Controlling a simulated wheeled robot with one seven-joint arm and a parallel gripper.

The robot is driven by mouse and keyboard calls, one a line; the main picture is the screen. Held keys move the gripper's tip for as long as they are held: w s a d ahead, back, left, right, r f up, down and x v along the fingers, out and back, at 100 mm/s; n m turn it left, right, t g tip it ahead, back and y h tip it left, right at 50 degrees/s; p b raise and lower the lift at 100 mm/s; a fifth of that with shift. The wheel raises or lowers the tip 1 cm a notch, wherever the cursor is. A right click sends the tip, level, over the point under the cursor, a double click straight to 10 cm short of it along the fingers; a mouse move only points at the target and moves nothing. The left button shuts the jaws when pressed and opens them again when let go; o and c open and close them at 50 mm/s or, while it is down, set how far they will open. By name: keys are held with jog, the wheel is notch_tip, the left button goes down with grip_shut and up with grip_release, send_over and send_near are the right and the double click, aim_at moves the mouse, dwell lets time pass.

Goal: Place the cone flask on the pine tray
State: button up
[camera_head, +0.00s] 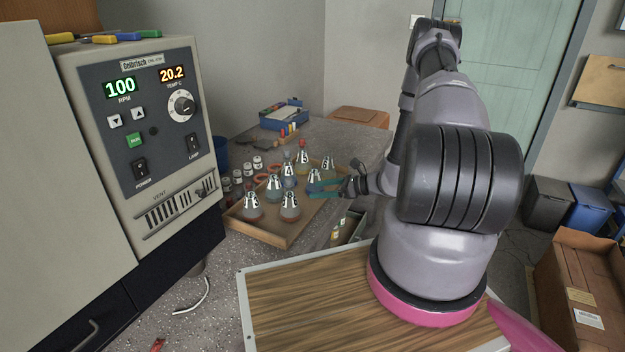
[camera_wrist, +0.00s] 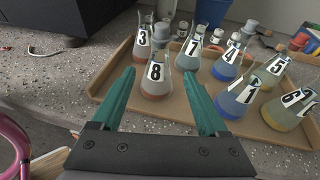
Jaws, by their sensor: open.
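Several cone flasks with coloured liquid and numbered labels stand upright on the light wooden tray (camera_head: 262,234), whose front part also shows in the wrist view (camera_wrist: 150,113). The flask labelled 8 (camera_wrist: 156,88) appears between my fingertips in the wrist view, beyond them. Flask 3 (camera_wrist: 142,50) is behind it to the left, and flask 7 (camera_wrist: 189,55) behind it to the right. Flask 1 (camera_wrist: 236,104) and flask 6 (camera_wrist: 285,115) are further right. My gripper (camera_head: 340,188) has teal fingers, open and empty, at the tray's right side.
Small jars (camera_head: 257,163) stand left of the flasks. A blue-sided box (camera_head: 284,114) lies at the back of the speckled bench. The control unit (camera_head: 140,130) rises at the left. A small box with bottles (camera_head: 348,228) is right of the tray.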

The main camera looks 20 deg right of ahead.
jog(key=s+a+r+n+g+h, duration=0.15)
jog(key=r+n, duration=0.25)
jog(key=r, duration=0.5)
jog(key=s+a+r+n+g, duration=0.2)
jog(key=a+r+n+g, duration=0.15)
jog(key=r, duration=0.55)
jog(key=s+a+r+n+g+h, duration=0.1)
jog(key=s+r+n+g, duration=0.1)
jog(key=r+n, duration=0.5)
jog(key=s+d+r+n+t+h, duration=0.2)
jog(key=s+r+n+t+h, duration=0.4)
jog(key=s+r, duration=1.4)
notch_tip(320, 180, up, 2)
jog(key=shift+r+h, duration=0.2)
jog(key=shift+h, duration=0.65)
jog(key=shift+w, duration=0.1)
